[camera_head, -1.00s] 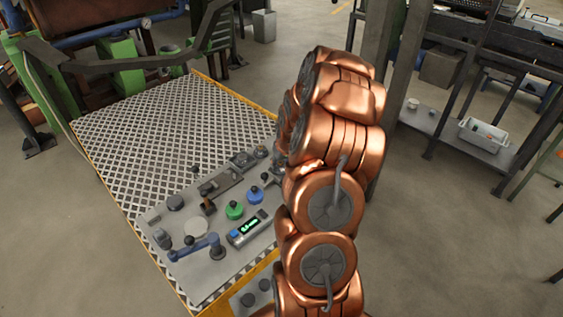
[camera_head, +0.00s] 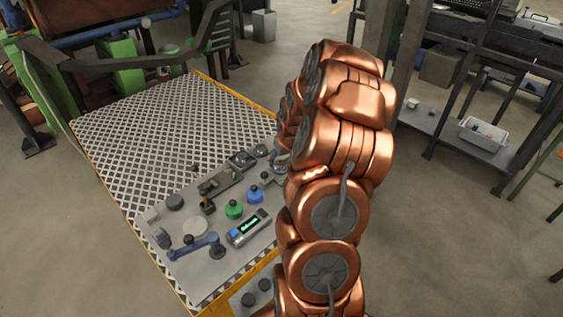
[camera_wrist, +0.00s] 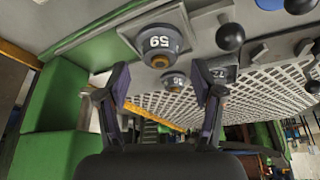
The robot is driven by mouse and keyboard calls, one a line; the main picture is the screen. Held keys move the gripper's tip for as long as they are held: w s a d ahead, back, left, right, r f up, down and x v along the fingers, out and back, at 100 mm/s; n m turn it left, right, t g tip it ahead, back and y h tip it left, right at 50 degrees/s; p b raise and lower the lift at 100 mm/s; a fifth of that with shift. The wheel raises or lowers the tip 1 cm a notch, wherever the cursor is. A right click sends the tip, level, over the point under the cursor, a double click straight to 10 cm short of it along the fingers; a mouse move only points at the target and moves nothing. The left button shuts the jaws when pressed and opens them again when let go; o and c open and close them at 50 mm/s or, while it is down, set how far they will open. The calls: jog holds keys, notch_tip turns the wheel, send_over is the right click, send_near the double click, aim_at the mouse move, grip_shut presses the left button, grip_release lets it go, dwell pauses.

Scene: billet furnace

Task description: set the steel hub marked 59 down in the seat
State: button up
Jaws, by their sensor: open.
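The steel hub marked 59 (camera_wrist: 160,42) is a grey round piece with a dark rim, its number upside down in the wrist view. It rests on a pale square grey block (camera_wrist: 128,26), which looks like the seat; how deep it sits I cannot tell. My gripper (camera_wrist: 160,84) is open, its two dark fingers apart and nothing held between them. Hub 59 appears beyond the fingertips, clear of both. In the head view my copper arm hides the gripper and part of this corner of the bench plate.
A smaller numbered hub (camera_wrist: 175,81) and a piece marked 72 (camera_wrist: 222,74) are close by. Green (camera_head: 234,209) and blue (camera_head: 254,194) knobs, a display box (camera_head: 249,228) and a blue lever (camera_head: 193,246) stand on the plate. The chequered deck (camera_head: 165,140) behind is largely clear.

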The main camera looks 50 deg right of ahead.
jog(key=b+v, duration=0.2)
jog(key=v, duration=0.8)
jog(key=s+a+r+n+g+y, duration=0.1)
jog(key=s+a+r+n, duration=0.15)
jog(key=a, duration=0.85)
jog(key=s+a+r+n+g+y, duration=0.1)
jog(key=s+a, duration=0.2)
jog(key=a, duration=0.8)
jog(key=s+a+g, duration=0.2)
jog(key=s+a, duration=0.4)
jog(key=s, duration=0.4)
jog(key=s+a+n+g, duration=0.1)
jog(key=s+a+g, duration=0.1)
jog(key=s+a, duration=0.5)
jog(key=s, duration=0.3)
jog(key=shift+a+r, duration=0.25)
jog(key=shift+r, duration=0.15)
jog(key=shift+c, duration=0.4)
